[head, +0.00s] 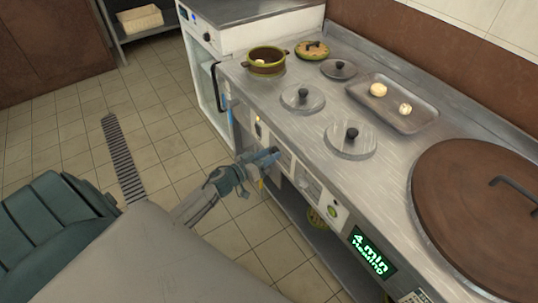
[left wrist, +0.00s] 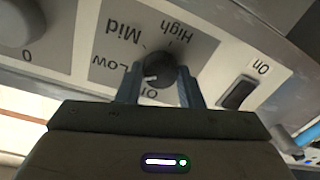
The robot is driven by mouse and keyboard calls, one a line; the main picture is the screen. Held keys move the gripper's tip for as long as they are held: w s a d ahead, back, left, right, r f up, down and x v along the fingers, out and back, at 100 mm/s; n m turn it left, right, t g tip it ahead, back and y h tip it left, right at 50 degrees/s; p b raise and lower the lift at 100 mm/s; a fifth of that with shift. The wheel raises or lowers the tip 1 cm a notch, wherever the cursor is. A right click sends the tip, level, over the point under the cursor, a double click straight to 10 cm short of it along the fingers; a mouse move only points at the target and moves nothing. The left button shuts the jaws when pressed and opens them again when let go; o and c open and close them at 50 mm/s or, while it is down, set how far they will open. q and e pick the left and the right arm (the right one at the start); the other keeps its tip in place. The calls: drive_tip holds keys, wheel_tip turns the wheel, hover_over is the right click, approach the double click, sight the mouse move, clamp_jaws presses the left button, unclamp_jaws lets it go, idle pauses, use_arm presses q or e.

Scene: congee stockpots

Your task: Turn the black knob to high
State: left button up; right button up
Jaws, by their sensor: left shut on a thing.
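The black knob (left wrist: 158,68) is on the stove's front panel in the left wrist view, between the two fingers of my left gripper (left wrist: 158,82). The fingers are shut on it from both sides. Its grey label plate, seen upside down, reads Off, Low, Mid and High. The knob's white mark is on its lower left side, near Low and Off, away from High. In the head view my left gripper (head: 262,160) is at the front panel and hides the knob. My right gripper is not in view.
A black switch (left wrist: 238,93) marked On is right of the knob, and another knob (left wrist: 18,22) is at far left. On the stovetop are a green-brown pot (head: 266,68), several lids, a tray (head: 418,120) and a large brown lid (head: 470,205). A green display (head: 371,253) reads 4 min.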

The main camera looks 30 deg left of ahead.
use_arm(q)
drive_tip(key=shift+m, duration=0.4)
use_arm(e)
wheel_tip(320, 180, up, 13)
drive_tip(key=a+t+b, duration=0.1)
drive_tip(key=b, duration=0.3)
use_arm(q)
drive_tip(key=shift+f+m+h+b, duration=0.1)
drive_tip(key=shift+m+h+b, duration=0.35)
drive_tip(key=shift+m, duration=3.6)
drive_tip(key=shift+f+m+h+b, duration=0.15)
drive_tip(key=shift+m+b, duration=0.55)
drive_tip(key=shift+m, duration=3.4)
drive_tip(key=shift+r+m+h+b, duration=0.1)
drive_tip(key=shift+m+h+b, duration=0.35)
drive_tip(key=shift+m, duration=3.6)
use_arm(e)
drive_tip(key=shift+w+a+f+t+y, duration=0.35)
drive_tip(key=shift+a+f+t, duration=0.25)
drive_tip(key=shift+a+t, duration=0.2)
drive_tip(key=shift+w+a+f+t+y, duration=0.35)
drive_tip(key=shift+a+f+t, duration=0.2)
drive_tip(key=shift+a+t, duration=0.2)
use_arm(q)
drive_tip(key=o, duration=1)
drive_tip(key=shift+c, duration=0.2)
